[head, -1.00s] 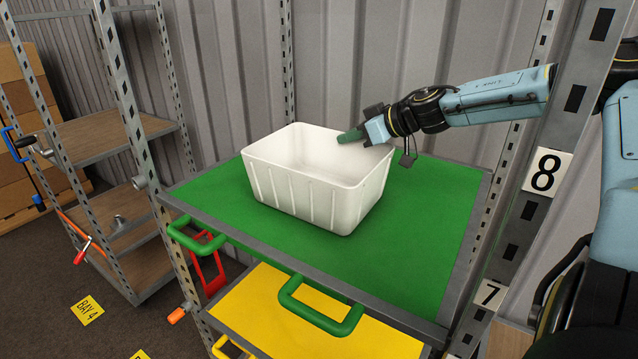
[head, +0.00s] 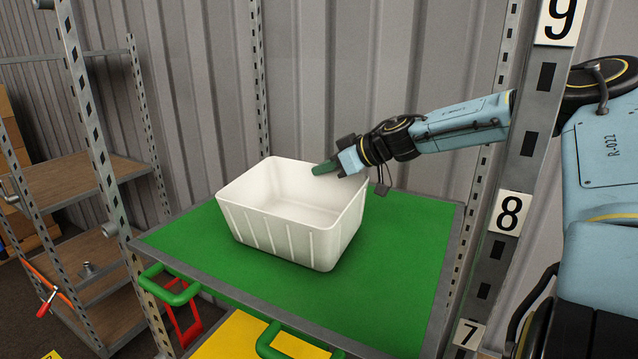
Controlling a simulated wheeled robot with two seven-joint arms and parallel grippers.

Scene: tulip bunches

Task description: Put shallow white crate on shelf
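The shallow white crate (head: 285,232) stands upright and looks empty, resting on the green shelf (head: 400,265). My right gripper (head: 326,168) is at the crate's back right rim, with its green-tipped finger over the opening. The view does not show clearly whether its fingers are apart or closed on the rim. My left gripper is out of view.
A yellow shelf (head: 232,335) lies below the green one. A perforated metal upright with number plates (head: 508,212) stands at the right, close to my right arm. Another rack with brown shelves (head: 100,172) is at the left. Green shelf surface is free around the crate.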

